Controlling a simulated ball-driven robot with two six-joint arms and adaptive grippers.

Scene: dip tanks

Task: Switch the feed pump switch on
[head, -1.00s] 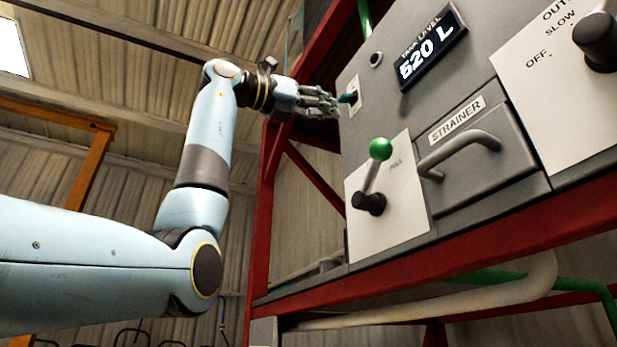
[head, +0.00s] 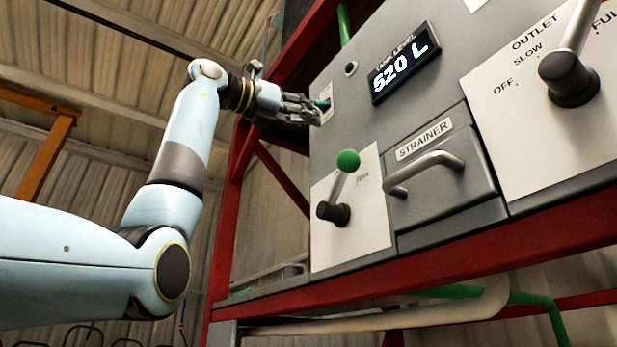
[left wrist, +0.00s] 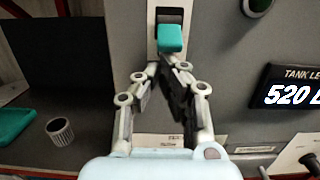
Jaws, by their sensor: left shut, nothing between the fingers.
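The switch is a teal paddle (head: 323,104) on a small pale plate at the panel's left edge. In the left wrist view the teal paddle (left wrist: 170,38) sticks out at the lower part of a dark slot. My left gripper (head: 314,114) is shut and empty, with its fingertips right at the switch. In the left wrist view its fingertips (left wrist: 166,64) lie just below the paddle; I cannot tell whether they touch it. The fingers partly cover the switch in the head view. My right gripper is not in view.
The grey panel holds a tank level display (head: 404,64) reading 520 L, a green-knobbed lever (head: 347,161), a strainer drawer handle (head: 425,172) and an outlet lever (head: 568,78). A red frame (head: 430,260) surrounds it. A ribbed cup (left wrist: 60,131) and a teal object (left wrist: 14,124) lie lower left.

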